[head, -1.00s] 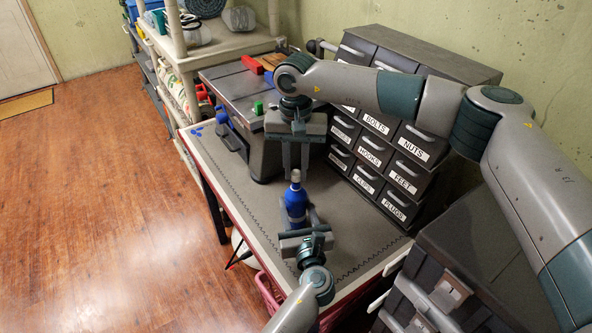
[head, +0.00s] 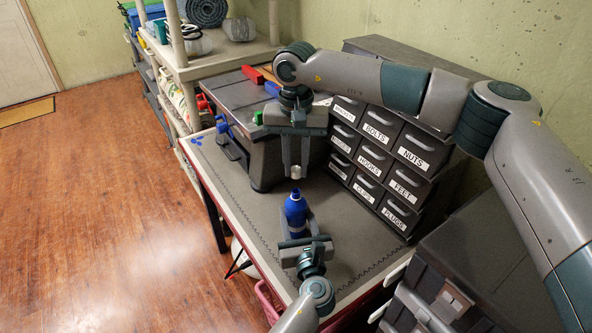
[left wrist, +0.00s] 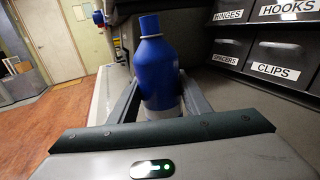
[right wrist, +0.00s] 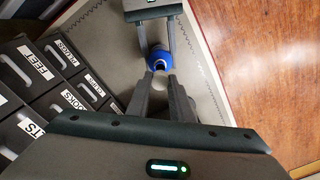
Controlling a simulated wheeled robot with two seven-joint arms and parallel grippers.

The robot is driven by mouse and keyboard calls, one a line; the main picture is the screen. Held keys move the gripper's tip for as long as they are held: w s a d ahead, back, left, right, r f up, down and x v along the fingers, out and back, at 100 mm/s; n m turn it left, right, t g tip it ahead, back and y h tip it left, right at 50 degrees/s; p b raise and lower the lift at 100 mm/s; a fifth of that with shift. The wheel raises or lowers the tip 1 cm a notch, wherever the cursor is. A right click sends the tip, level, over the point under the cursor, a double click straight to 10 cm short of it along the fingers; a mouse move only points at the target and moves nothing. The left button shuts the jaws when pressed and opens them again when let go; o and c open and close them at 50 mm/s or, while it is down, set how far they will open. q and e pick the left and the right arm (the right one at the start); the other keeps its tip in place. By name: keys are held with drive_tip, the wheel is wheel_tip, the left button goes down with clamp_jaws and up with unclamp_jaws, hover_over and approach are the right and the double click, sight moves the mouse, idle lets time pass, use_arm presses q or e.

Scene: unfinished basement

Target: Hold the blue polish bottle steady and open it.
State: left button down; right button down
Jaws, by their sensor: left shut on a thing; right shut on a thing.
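The blue polish bottle (head: 296,214) stands upright on the grey workbench top, its narrow blue neck uncovered. My left gripper (head: 297,226) is shut on its lower body; the left wrist view shows the bottle (left wrist: 158,72) between the two fingers, with a pale band low down. My right gripper (head: 294,166) is directly above, pointing down, shut on the small grey cap (head: 295,173). The cap is clear of the bottle, with a small gap below it. In the right wrist view the bottle's open top (right wrist: 159,60) shows just beyond the fingertips.
A grey drawer cabinet (head: 372,160) with labelled drawers stands close on the right. A dark stand (head: 262,152) with red, blue and green items is behind and left. The bench mat (head: 245,207) is bare left of the bottle.

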use_arm(q)
drive_tip(key=c, duration=0.9)
unclamp_jaws()
drive_tip(key=shift+s, duration=0.1)
drive_tip(key=b+v, duration=0.1)
drive_tip(key=v, duration=1)
drive_tip(key=shift+s, duration=0.4)
